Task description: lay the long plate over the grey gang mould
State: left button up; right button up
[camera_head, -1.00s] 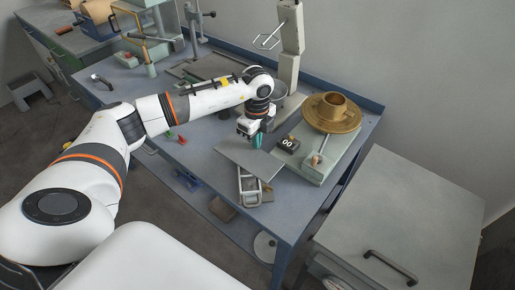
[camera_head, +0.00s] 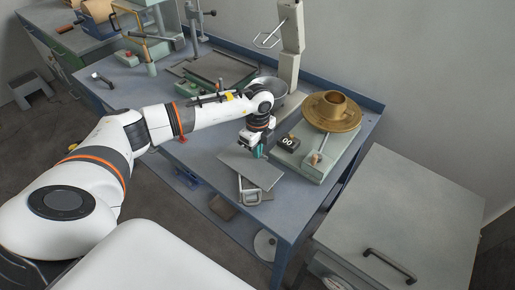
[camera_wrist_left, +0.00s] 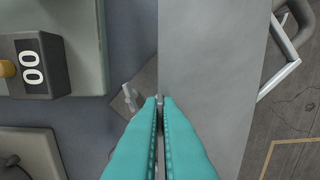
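The long plate (camera_head: 258,173) is a flat grey strip near the front edge of the bench. It lies across the grey gang mould (camera_head: 249,196), whose front end shows below it; whether they touch I cannot tell. My left gripper (camera_head: 259,154) is at the plate's far side. In the left wrist view its teal fingers (camera_wrist_left: 160,101) are nearly together at the long edge of the plate (camera_wrist_left: 210,80), apparently closed on it. The mould's frame (camera_wrist_left: 289,40) sticks out past the plate's other edge. The rest of the mould is hidden. My right gripper is out of view.
A black timer (camera_head: 288,143) reading 00 stands by the pale green machine base (camera_head: 318,166) with a brass-coloured pan (camera_head: 333,110). In the wrist view a brownish flat piece (camera_wrist_left: 143,82) lies partly under the plate. The bench's front edge is close.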

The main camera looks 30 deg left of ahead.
pick_arm(q)
jog(key=o, duration=0.4)
jog(key=shift+r, duration=0.15)
jog(key=shift+r+p, duration=0.35)
jog(key=shift+r, duration=0.35)
notch_tip(320, 180, up, 11)
jog(key=b, duration=0.2)
jog(key=shift+r+b, duration=0.15)
jog(key=shift+b, duration=0.25)
